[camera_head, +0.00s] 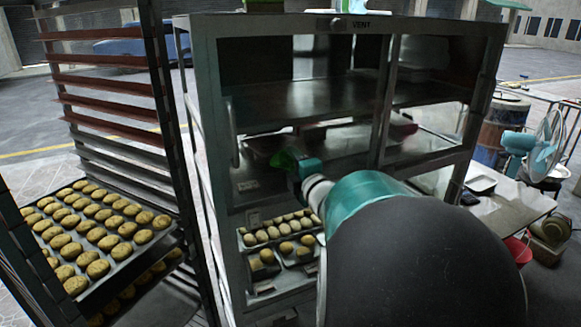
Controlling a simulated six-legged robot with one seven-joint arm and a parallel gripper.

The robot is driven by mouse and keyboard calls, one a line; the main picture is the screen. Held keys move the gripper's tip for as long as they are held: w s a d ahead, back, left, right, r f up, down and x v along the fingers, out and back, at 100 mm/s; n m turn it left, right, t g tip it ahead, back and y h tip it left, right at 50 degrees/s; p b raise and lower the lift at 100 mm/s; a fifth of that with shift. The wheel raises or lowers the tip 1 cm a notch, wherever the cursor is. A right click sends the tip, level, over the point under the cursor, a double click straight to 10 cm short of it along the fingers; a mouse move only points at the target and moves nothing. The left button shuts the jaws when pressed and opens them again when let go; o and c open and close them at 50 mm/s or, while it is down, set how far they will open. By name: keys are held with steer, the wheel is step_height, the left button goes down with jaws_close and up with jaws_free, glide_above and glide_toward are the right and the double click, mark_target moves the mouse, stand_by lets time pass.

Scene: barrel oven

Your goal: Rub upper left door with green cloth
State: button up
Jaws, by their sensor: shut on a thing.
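The upper left door (290,88) is a glass panel in a dark metal frame on the front of the tall cabinet. A vertical handle (233,135) is at its left edge. My arm reaches in from the lower right and hides part of the cabinet's lower front. My gripper (292,166) is small in view, in front of the lower part of this door. It is shut on a green cloth (286,158), which shows as a dark green patch at its tip. I cannot tell whether the cloth touches the glass.
A tall rack (165,130) with a tray of round buns (90,235) stands close on the left. More trays of buns (283,232) sit low in the cabinet. On the right are a table (520,205), a teal fan (540,150) and a barrel (500,125).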

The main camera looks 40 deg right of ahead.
steer(key=shift+s+d, duration=1)
steer(key=shift+d, duration=2.35)
steer(key=shift+w+a, duration=0.4)
steer(key=shift+a, duration=0.9)
steer(key=shift+w+a, duration=0.45)
steer(key=shift+a, duration=0.9)
steer(key=shift+w+a, duration=0.4)
steer(key=shift+a, duration=0.9)
steer(key=shift+s+d+r, duration=0.1)
steer(key=shift+s+r, duration=0.05)
steer(key=shift+r, duration=1)
steer(key=shift+s+d, duration=0.35)
steer(key=shift+d, duration=0.95)
steer(key=shift+s+d, duration=0.4)
steer(key=shift+d, duration=0.9)
steer(key=shift+s+d, duration=0.35)
steer(key=shift+d, duration=0.95)
steer(key=shift+w, duration=0.1)
steer(key=shift+a, duration=0.15)
